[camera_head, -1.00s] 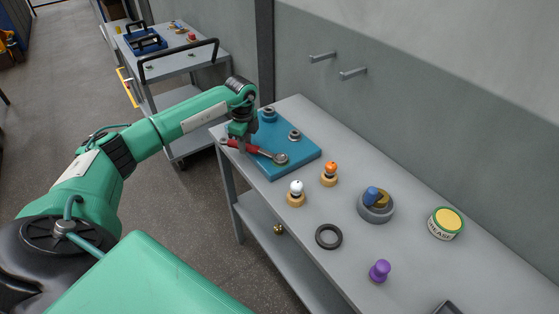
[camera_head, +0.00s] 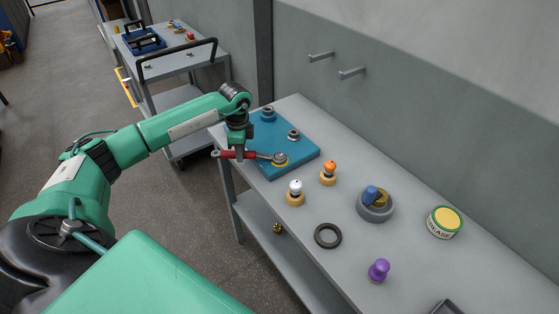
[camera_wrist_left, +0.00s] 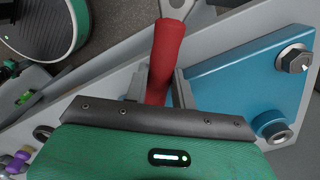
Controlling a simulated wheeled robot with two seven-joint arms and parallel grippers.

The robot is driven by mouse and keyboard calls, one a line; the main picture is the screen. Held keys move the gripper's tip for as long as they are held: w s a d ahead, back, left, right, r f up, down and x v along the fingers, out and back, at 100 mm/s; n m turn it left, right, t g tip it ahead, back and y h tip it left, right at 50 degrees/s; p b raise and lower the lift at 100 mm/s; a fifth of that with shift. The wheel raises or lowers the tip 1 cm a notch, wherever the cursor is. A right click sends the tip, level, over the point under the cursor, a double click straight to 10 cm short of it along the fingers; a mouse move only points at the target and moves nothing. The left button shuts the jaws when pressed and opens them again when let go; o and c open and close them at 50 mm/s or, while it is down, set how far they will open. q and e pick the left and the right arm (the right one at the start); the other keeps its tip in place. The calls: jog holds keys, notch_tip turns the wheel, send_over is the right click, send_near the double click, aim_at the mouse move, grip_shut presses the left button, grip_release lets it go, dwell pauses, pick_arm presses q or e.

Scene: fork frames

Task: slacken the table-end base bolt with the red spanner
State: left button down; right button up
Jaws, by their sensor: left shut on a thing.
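My left gripper (camera_head: 237,152) is shut on the red handle of the spanner (camera_head: 254,155), at the near left edge of the blue base plate (camera_head: 298,156). The spanner lies about level, its grey open end sticking out left past the table edge. Its other end is at the bolt (camera_head: 280,157) nearest the gripper, where a yellow ring shows; exact seating is too small to tell. Two other bolts stand on the plate, one at the back (camera_head: 268,113) and one at the right (camera_head: 293,134). The wrist view shows the red handle (camera_wrist_left: 166,55) between the fingers. My right gripper is out of view.
On the grey table (camera_head: 420,272) stand a white-topped peg (camera_head: 295,191), an orange-topped peg (camera_head: 329,171), a dark ring (camera_head: 328,236), a grey bowl (camera_head: 375,208), a purple knob (camera_head: 379,270) and a grease tin (camera_head: 444,222). A trolley (camera_head: 178,62) stands behind my arm.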

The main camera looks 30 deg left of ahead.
pick_arm(q)
jog(key=shift+s+d+n, duration=0.8)
jog(key=shift+s+n, duration=0.2)
jog(key=shift+n, duration=0.1)
jog(key=shift+s, duration=0.1)
jog(key=shift+w+a, duration=0.1)
jog(key=shift+w, duration=0.1)
jog(key=c, duration=1.9)
grip_release()
grip_shut()
jog(key=shift+o, duration=0.9)
grip_release()
grip_shut()
